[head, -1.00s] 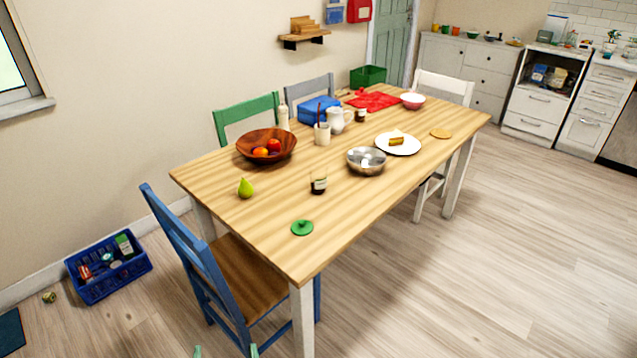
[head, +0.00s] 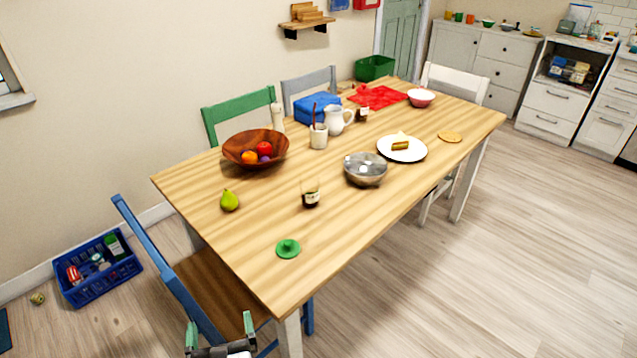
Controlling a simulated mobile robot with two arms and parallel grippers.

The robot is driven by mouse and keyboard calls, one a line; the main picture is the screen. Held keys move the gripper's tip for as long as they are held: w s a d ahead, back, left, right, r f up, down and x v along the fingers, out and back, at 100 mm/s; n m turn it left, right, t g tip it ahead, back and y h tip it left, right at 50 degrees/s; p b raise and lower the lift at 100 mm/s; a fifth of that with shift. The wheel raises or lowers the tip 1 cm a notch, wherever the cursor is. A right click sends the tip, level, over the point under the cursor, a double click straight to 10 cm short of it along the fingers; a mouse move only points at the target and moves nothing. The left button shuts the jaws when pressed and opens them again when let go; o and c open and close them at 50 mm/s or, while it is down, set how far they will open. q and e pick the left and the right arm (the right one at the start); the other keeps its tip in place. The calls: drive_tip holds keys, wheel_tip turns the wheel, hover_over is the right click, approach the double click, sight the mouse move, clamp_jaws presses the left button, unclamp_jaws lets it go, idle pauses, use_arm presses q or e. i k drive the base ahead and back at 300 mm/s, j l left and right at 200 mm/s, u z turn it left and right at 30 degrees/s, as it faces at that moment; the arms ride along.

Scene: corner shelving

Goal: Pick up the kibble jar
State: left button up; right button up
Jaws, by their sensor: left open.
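A small clear jar (head: 311,196) with dark contents and a pale label stands upright on the wooden table (head: 250,215), near its front. A similar small dark jar (head: 362,115) stands farther back beside the white pitcher (head: 337,120). I cannot tell which of them, if either, is the kibble jar. A green round lid (head: 288,248) lies by the near corner of the table. My left gripper (head: 220,332) is at the bottom edge of the view, open and empty, in front of the blue chair and well apart from the jars. My right gripper is not in view.
A blue chair (head: 160,245) stands at the table's near end. A pear (head: 229,200), a wooden fruit bowl (head: 236,147), a metal bowl (head: 360,172) and a white plate (head: 415,155) surround the nearer jar. Floor to the right is clear. A blue crate (head: 85,293) sits at left.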

sight(309, 182)
drive_tip(key=i+l, duration=0.25)
drive_tip(key=i, duration=0.2)
drive_tip(key=i+l, duration=0.25)
drive_tip(key=i, duration=0.25)
drive_tip(key=i+l, duration=0.2)
drive_tip(key=i, duration=0.25)
